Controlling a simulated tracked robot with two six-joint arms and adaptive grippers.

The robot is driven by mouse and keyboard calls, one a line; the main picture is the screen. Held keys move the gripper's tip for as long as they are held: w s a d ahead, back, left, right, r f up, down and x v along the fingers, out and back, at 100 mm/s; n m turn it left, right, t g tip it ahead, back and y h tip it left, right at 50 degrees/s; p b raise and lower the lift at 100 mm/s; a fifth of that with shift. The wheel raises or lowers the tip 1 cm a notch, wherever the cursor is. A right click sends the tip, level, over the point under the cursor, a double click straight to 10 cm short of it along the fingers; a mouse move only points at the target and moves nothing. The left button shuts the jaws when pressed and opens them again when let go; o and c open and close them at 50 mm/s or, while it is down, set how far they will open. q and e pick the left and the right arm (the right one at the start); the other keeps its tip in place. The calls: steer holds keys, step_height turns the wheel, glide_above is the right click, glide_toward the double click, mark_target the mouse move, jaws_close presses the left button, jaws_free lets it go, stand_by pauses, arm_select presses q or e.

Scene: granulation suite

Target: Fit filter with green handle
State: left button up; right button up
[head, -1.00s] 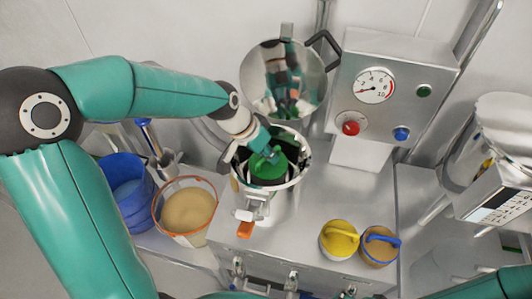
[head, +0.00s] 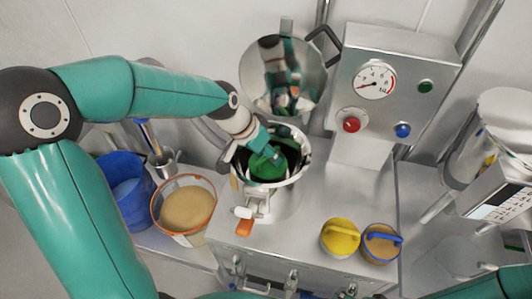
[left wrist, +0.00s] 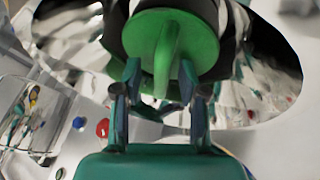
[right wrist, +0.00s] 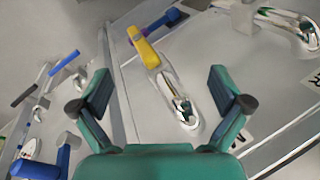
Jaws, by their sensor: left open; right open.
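The green-handled filter (head: 266,171) is a round green disc with an upright green bar handle, inside the mouth of the open steel bowl (head: 299,172). Whether it is fully seated is hidden. My left gripper (head: 270,153) is over it in the bowl mouth. In the left wrist view, the left gripper's fingers (left wrist: 160,75) are open beside the green handle (left wrist: 165,50), apart from it. My right gripper (right wrist: 160,90) is open and empty, shown in the right wrist view above the steel machine's front.
A yellow-handled filter (head: 340,240) and a blue-handled one (head: 381,246) stand on the machine top. A polished lid (head: 270,75) is raised behind the bowl. A gauge panel (head: 392,85) rises at right. A powder tub (head: 186,209) and blue bucket (head: 125,195) stand left.

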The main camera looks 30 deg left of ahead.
arm_select(q)
steer(key=v, duration=1.1)
steer(key=shift+a+r, duration=0.15)
steer(key=shift+r, duration=0.2)
steer(key=shift+s, duration=0.2)
